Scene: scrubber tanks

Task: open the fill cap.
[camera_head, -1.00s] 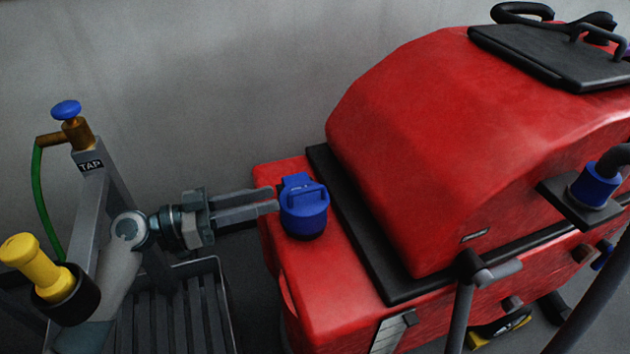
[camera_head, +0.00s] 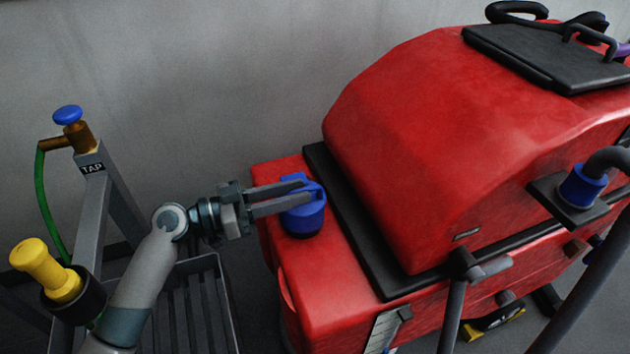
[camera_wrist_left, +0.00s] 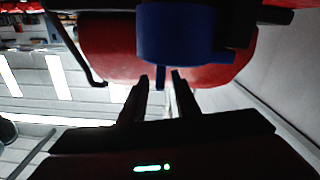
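The blue fill cap (camera_head: 304,221) sits on the red tank's left shelf, with a raised handle on top. It looks seated, with no gap visible under it. My left gripper (camera_head: 309,191) reaches in from the left, its two fingers apart over the cap's top and partly hiding the handle. In the left wrist view the blue cap (camera_wrist_left: 180,35) fills the upper middle. A narrow blue tab, seemingly the handle, shows between the fingertips of my left gripper (camera_wrist_left: 160,76), with space on both sides. My right gripper is out of view.
The red machine body (camera_head: 430,130) rises right of the cap, beyond a black seam. A grey stand with a tap (camera_head: 78,130), green hose and yellow nozzle (camera_head: 45,268) is at left. A slatted tray (camera_head: 212,262) lies below my left arm. A grey wall stands behind.

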